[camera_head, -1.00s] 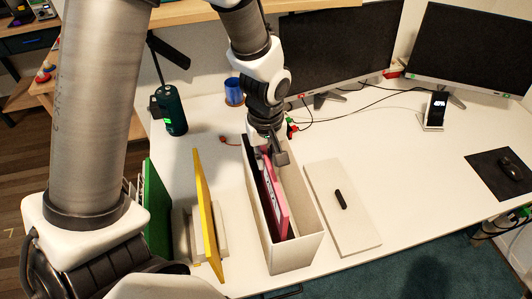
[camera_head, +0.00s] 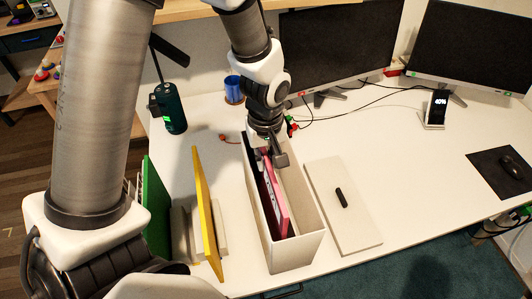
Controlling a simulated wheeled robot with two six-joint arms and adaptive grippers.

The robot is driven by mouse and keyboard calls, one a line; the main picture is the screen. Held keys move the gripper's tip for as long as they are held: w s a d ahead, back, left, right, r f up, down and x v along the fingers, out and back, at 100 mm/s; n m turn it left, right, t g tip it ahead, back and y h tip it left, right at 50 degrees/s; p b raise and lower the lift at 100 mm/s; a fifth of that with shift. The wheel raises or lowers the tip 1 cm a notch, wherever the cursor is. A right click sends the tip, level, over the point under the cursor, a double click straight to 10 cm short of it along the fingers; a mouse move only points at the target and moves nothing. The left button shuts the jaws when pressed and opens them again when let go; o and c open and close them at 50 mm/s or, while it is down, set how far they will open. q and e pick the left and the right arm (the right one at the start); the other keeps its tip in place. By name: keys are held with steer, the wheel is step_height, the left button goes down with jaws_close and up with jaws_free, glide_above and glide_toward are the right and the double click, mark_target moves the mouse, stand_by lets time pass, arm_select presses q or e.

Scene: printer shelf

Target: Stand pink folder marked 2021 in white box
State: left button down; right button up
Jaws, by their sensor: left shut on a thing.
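The white box (camera_head: 296,257) stands open-topped on the desk in the middle of the view. The pink folder (camera_head: 280,208) stands upright inside it, close to the left wall, next to a dark upright item (camera_head: 256,193). The marking on the pink folder's spine is too small to read. My left gripper (camera_head: 272,158) is over the far part of the box, shut on the top far edge of the pink folder. The folder's lower part is hidden by the box walls. My right gripper is not in view.
A yellow folder (camera_head: 206,215) and a green folder (camera_head: 156,205) stand left of the box. A flat pale lid-like panel (camera_head: 335,225) with a black handle lies right of it. A dark bottle (camera_head: 171,110), blue cup (camera_head: 233,90) and cables are behind.

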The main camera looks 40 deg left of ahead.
arm_select(q)
steer(key=shift+f+b, duration=1.25)
steer(key=shift+f, duration=0.6)
steer(key=c, duration=0.7)
jaws_free()
steer(key=shift+o, duration=0.2)
steer(key=shift+r, duration=0.1)
step_height(320, 180, up, 7)
steer(key=p, duration=0.6)
steer(key=shift+p, duration=0.4)
